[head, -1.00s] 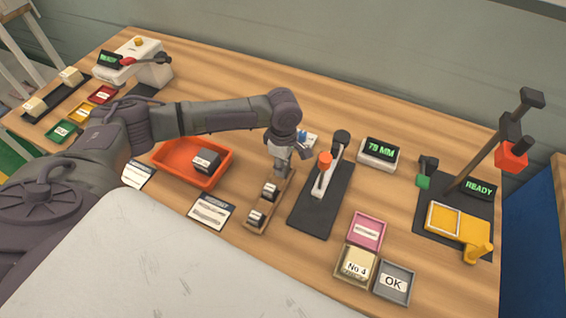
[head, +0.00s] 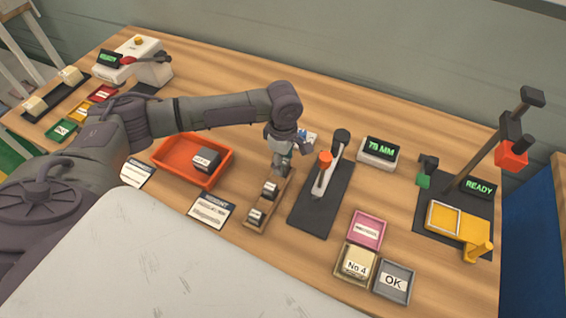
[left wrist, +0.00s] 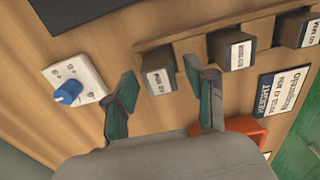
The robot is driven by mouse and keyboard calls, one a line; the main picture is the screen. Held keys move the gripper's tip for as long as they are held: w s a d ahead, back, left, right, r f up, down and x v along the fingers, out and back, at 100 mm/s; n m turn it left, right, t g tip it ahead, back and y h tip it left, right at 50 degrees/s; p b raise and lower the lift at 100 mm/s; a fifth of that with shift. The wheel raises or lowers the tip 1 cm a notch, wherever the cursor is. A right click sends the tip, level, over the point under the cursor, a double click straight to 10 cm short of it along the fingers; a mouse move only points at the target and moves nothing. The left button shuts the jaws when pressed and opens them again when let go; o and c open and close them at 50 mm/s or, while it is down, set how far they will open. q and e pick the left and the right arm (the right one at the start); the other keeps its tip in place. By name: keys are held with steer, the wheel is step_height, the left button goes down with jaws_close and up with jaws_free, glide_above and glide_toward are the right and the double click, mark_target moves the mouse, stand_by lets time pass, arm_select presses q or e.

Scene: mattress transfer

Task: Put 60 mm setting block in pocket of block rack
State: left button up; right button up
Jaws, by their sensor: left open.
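The block rack (head: 258,222) is a narrow wooden strip with dark blocks standing along it. It also shows in the left wrist view (left wrist: 198,32). My left gripper (head: 281,172) is over its far end. In the left wrist view the fingers (left wrist: 163,84) are open, one on each side of a dark block with a white label (left wrist: 158,78). This block is at the rack's end pocket; its small label is hard to read, so I cannot tell surely that it is the 60 mm setting block. Two more labelled blocks (left wrist: 237,52) (left wrist: 297,30) stand along the rack. My right gripper is out of view.
An orange tray (head: 166,151) left of the rack holds another dark block (head: 207,159). A dark mat with an orange-knobbed gauge (head: 325,160) stands close right of the rack. A white plate with a blue knob (left wrist: 70,92) is near the gripper. Label cards (head: 211,208) lie in front.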

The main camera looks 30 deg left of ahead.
arm_select(q)
step_height(320, 180, up, 11)
steer(key=shift+f, duration=0.2)
steer(key=shift+f, duration=0.1)
stand_by(0.5)
